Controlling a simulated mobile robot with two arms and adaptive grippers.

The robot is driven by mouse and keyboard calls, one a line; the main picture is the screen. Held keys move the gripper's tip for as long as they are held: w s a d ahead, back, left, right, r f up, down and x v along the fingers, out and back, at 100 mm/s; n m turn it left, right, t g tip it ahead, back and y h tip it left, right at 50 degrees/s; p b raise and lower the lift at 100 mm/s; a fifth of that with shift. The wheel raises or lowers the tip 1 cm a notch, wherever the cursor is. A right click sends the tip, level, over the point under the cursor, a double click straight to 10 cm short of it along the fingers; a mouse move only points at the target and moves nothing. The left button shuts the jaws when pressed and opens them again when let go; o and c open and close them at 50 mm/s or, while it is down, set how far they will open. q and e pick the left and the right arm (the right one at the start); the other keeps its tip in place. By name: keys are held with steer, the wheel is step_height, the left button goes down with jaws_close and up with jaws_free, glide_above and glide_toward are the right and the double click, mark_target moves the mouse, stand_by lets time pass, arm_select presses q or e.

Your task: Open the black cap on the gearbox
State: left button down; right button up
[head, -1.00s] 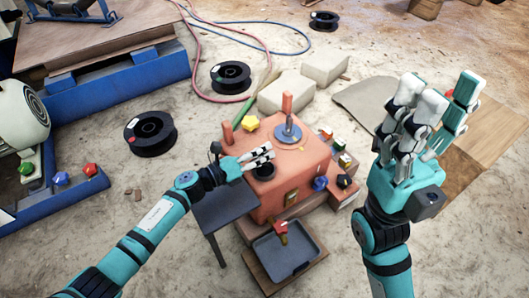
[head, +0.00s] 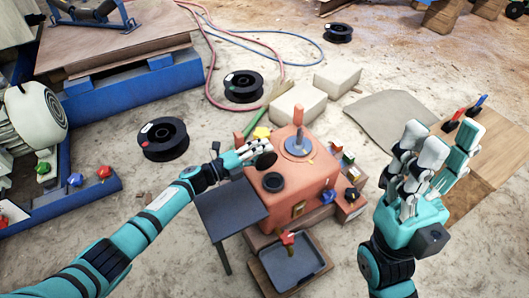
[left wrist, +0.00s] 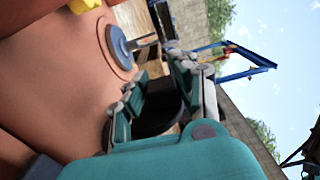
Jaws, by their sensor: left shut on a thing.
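The orange gearbox (head: 310,178) stands on the ground in the middle of the head view. A round black opening (head: 273,182) shows on its top near the left edge. My left gripper (head: 256,155) is shut on the black cap (head: 265,159), up and to the left of that opening and apart from it. In the left wrist view the dark cap (left wrist: 160,108) sits between the fingers, partly hidden by them, with the gearbox top (left wrist: 60,70) to the left. My right gripper (head: 437,150) is open and empty, right of the gearbox.
A small dark table (head: 230,207) stands left of the gearbox. A grey tray (head: 290,264) lies in front with a red-handled valve (head: 287,239) above it. Coloured knobs line the gearbox's right side. Black spools (head: 163,138) and pale blocks (head: 297,103) lie behind.

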arm_select(q)
steer(key=shift+w+a+f+n, duration=0.1)
steer(key=shift+w+a+n, duration=0.1)
steer(key=shift+w+n, duration=0.15)
stand_by(0.4)
steer(key=c, duration=1)
jaws_free()
steer(key=shift+s, duration=0.1)
steer(key=shift+f, duration=0.1)
steer(key=v, duration=1.2)
